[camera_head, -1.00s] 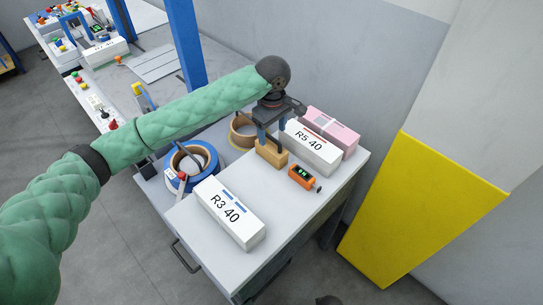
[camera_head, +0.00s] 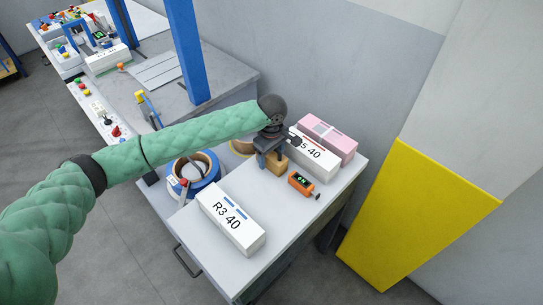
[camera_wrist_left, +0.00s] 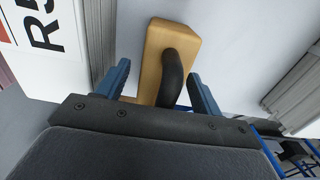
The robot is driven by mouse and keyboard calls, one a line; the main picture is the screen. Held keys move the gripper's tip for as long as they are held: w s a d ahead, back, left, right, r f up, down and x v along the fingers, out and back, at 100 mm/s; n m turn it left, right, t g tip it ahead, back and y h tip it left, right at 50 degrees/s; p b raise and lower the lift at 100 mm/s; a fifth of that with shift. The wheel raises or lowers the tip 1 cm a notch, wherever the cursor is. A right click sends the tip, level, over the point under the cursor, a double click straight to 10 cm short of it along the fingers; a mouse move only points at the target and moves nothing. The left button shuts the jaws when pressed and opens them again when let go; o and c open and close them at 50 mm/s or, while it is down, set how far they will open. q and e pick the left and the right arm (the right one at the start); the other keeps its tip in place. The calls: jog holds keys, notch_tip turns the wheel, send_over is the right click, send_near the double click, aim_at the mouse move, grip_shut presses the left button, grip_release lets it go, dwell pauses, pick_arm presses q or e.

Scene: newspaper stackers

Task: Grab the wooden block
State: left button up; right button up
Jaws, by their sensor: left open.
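The wooden block (camera_head: 279,166) stands on the white cabinet top. In the head view it is partly hidden behind my left gripper (camera_head: 271,158). The left wrist view shows the tan block (camera_wrist_left: 157,42) with a black curved handle (camera_wrist_left: 172,72) on it. There my left gripper (camera_wrist_left: 159,70) is open, with one blue finger on each side of the block. Clear gaps show between the fingers and the block. My right gripper is not in view.
A white R5 40 box (camera_head: 318,163) and a pink box (camera_head: 330,138) stand close behind the block. Blue tape rolls (camera_head: 205,178) and a white R3 40 box (camera_head: 228,222) are to the left. The front right of the cabinet top is clear.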

pick_arm(q)
jog(key=shift+f, duration=0.15)
jog(key=c, duration=1.2)
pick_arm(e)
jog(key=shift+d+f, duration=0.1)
